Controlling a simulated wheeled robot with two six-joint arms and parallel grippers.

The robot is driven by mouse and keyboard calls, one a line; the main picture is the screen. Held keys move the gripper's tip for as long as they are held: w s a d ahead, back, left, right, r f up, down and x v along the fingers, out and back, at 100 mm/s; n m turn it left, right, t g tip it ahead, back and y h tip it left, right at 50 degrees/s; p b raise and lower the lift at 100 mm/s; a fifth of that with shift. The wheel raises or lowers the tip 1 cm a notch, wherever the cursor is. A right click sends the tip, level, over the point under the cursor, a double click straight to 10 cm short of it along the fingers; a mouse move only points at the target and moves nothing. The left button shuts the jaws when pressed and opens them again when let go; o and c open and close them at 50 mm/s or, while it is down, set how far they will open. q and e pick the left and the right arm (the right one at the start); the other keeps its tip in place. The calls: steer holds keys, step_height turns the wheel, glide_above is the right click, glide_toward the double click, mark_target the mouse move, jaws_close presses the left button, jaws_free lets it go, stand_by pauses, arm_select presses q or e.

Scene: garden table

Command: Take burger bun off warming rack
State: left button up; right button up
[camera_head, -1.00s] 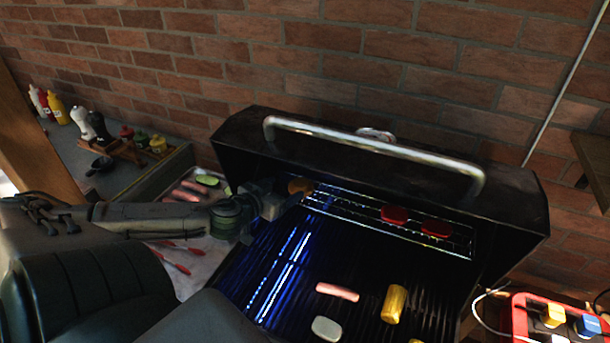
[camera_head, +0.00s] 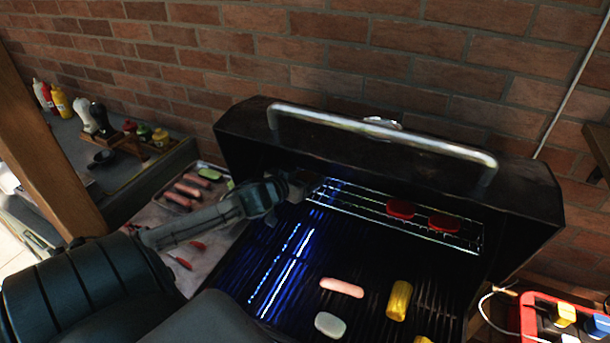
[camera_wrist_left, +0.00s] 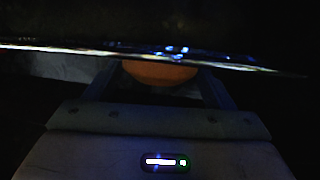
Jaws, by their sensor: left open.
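The warming rack (camera_head: 362,208) is a narrow wire shelf at the back of the open grill. My left gripper (camera_head: 306,188) is at the rack's left end. In the left wrist view the orange-brown burger bun (camera_wrist_left: 158,73) lies between the two open fingers of my left gripper (camera_wrist_left: 158,82), just under a bright rack wire. I cannot tell whether the fingers touch it. In the head view the bun is hidden by the gripper. Two red pieces (camera_head: 401,209) (camera_head: 443,222) sit on the right part of the rack. My right gripper is not in view.
The raised grill lid (camera_head: 240,150) and its handle (camera_head: 390,136) stand close behind the rack. A sausage (camera_head: 341,287), corn (camera_head: 399,300) and a pale patty (camera_head: 330,324) lie on the lower grate. A food tray (camera_head: 160,215) is at left, a red crate (camera_head: 527,312) at right.

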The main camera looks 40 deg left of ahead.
arm_select(q)
steer(key=shift+w+f, duration=0.1)
steer(key=shift+w, duration=0.25)
steer(key=c, duration=1)
steer(key=shift+c, duration=0.2)
